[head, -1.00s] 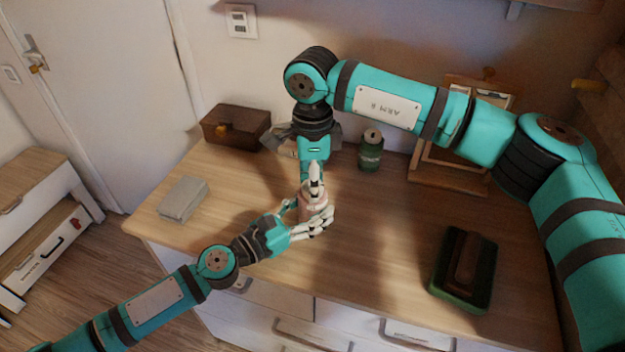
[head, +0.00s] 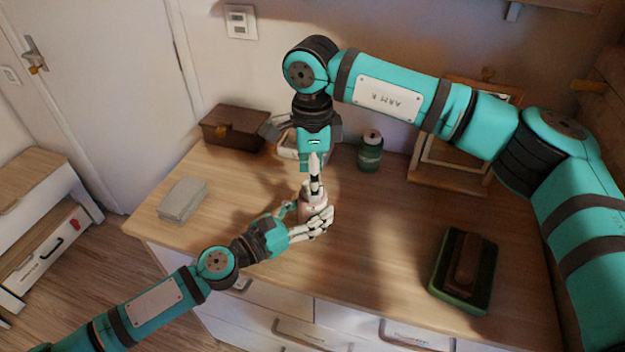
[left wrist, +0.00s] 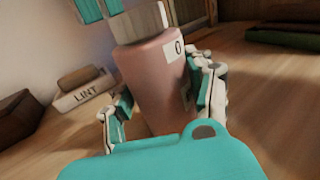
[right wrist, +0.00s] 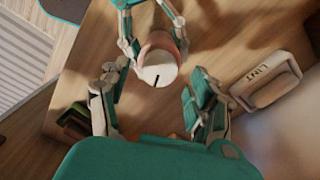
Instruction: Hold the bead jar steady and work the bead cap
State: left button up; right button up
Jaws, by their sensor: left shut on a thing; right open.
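The bead jar is a pink, tapered jar (left wrist: 158,78) with a small white label, upright or nearly so over the dresser top. My left gripper (head: 303,222) is shut around its body from the near left, with fingers on both sides in the left wrist view. The bead cap (right wrist: 158,70) is whitish with a dark line on its top and sits on the jar. My right gripper (right wrist: 153,84) is open above the cap, pointing down, its fingers apart on either side. I cannot tell whether they touch the cap. In the head view the fingers partly hide it.
A box marked LINT (right wrist: 265,80) stands behind the jar. A green jar (head: 370,155), a wooden frame (head: 450,178) and a brown box (head: 236,128) line the back. The dresser's middle right is clear.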

notch_tip(320, 180, up, 10)
jog(key=shift+r, duration=0.2)
dwell(0.3)
pick_arm(q)
jog(key=o, duration=1.3)
jog(key=shift+o, duration=0.2)
